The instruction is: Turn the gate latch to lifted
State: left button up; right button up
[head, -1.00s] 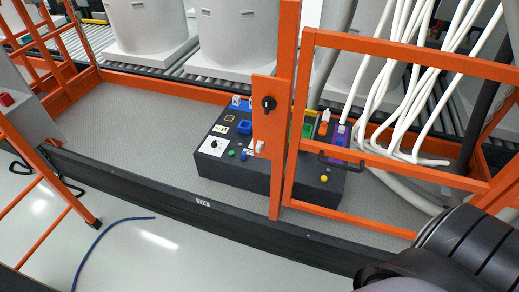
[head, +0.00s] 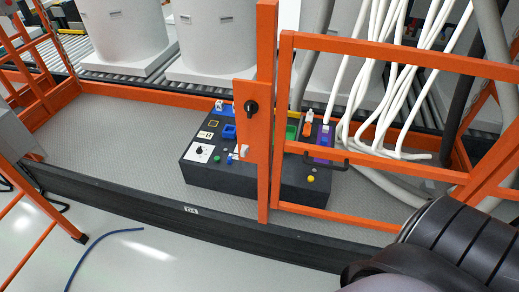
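The gate latch (head: 251,108) is a small black knob on an orange plate on the gate post (head: 264,190). A small white piece (head: 244,151) sits lower on the same plate. The orange gate (head: 376,50) stands to the right of the post, with a black handle (head: 326,159) on its middle rail. A black, rounded part of my own arm fills the lower right corner. Neither gripper's fingers show, and nothing of mine touches the latch.
Behind the gate, a black control box (head: 210,172) with coloured buttons stands on the grey platform (head: 110,130). White hoses (head: 375,100) hang behind the gate. A dark platform edge (head: 130,200) runs along the front. A blue cable (head: 95,247) lies on the open pale floor.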

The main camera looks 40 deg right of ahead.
aim_at(251, 106)
jog(key=i+j, duration=0.55)
jog(key=j, duration=0.15)
jog(key=i+j+z, duration=0.15)
jog(key=z, duration=0.25)
jog(key=i+j+z, duration=0.1)
jog(key=j+z, duration=0.35)
jog(key=i+j+z, duration=0.1)
jog(key=z, duration=0.3)
jog(key=j+z, duration=0.1)
jog(key=z, duration=0.35)
